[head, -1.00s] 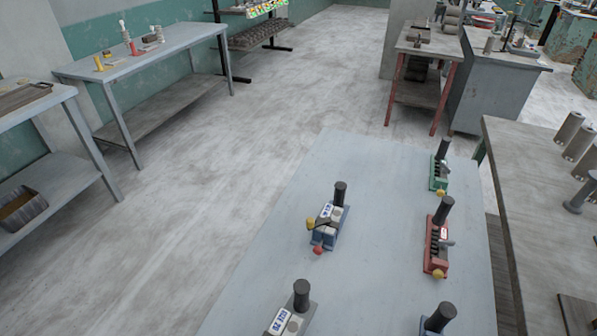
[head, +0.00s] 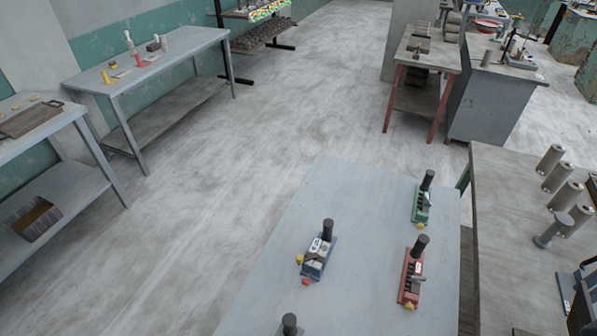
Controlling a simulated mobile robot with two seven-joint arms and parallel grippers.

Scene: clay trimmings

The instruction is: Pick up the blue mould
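A small blue-based piece (head: 318,262) with a white label, grey parts and a black upright knob stands on the pale grey table in front of me. It is the clearest blue item on that table, but I cannot tell for sure that it is the mould. A yellow ball and a red ball sit at its near end. Neither of my grippers is in view.
On the same table (head: 270,270) stand a green piece (head: 421,205) and a red piece (head: 412,278). A black knob (head: 289,324) shows at the bottom edge. A wooden-topped table (head: 500,230) with grey cylinders is close on the right. Open floor (head: 220,180) lies left.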

